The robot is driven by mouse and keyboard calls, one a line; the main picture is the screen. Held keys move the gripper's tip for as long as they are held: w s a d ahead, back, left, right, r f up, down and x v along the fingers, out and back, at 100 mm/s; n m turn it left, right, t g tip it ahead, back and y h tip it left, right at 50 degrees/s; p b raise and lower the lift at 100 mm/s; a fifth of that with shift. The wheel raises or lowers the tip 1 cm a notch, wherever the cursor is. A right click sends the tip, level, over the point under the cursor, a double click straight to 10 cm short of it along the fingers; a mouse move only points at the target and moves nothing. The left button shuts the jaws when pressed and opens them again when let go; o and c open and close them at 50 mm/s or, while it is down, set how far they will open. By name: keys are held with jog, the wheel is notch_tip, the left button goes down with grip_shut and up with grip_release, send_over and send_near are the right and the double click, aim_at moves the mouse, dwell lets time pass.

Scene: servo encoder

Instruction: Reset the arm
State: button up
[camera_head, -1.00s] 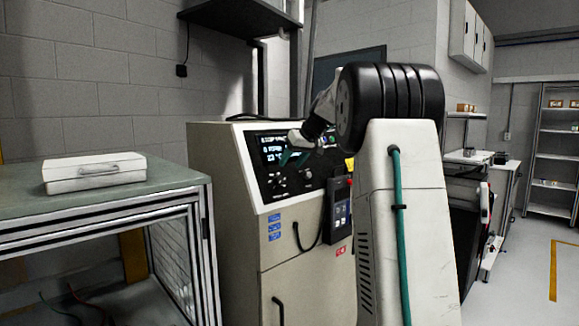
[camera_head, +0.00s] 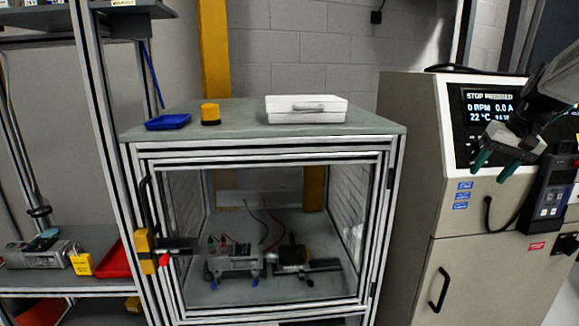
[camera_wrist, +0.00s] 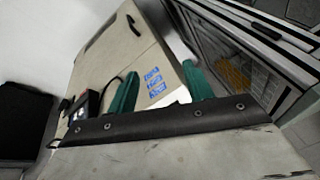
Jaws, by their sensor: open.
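My gripper (camera_head: 494,166) is at the right of the head view, in front of the control panel of a beige cabinet (camera_head: 410,150). Its two teal fingers are apart with nothing between them, and they point down and to the left. My forearm runs off the right edge of the head view, so most of the arm is hidden.
A handheld meter (camera_head: 549,193) hangs on the cabinet close to my gripper. A shelf (camera_head: 70,283) stands at far left.

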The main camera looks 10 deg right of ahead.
jog(key=s+a+f+n+g, duration=0.1)
jog(key=s+a+f, duration=0.3)
jog(key=s+a, duration=1)
jog(key=s+a+f+n+g+h, duration=0.1)
jog(key=s+a+f+n, duration=0.2)
jog(key=s+a, duration=1)
jog(key=shift+s+a+f+n, duration=0.4)
jog(key=shift+s+f, duration=0.2)
jog(key=shift+s, duration=0.7)
